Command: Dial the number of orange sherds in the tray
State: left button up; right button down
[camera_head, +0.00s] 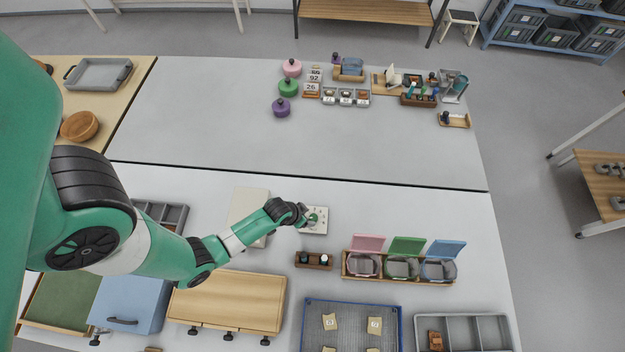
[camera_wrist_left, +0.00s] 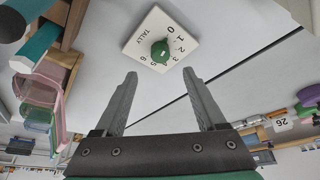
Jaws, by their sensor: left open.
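The white dial plate marked TALLY (camera_wrist_left: 140,42) with a green knob (camera_wrist_left: 160,52) and digits around it fills the upper middle of the left wrist view. In the head view the plate (camera_head: 320,226) lies on the near table. I cannot tell which digit the knob points to. My left gripper (camera_head: 304,214) is at the plate; its spread, empty fingers (camera_wrist_left: 160,76) point toward the knob, apart from it in the wrist view. A grey compartment tray (camera_head: 477,333) at the lower right holds an orange-brown piece (camera_head: 435,341) in its left compartment. My right gripper is not in view.
A blue-rimmed tray (camera_head: 305,325) with beige tagged pieces lies at the bottom. Bins with pink, green and blue lids (camera_head: 405,245) stand right of the dial. The far table's middle is clear.

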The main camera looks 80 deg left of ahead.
aim_at(313, 217)
pick_arm(q)
jog(key=b+x, duration=0.3)
jog(key=x, duration=0.5)
jog(key=shift+w+a+f+b, duration=0.15)
jog(key=shift+f+b, duration=0.2)
jog(key=shift+b, duration=0.05)
grip_shut()
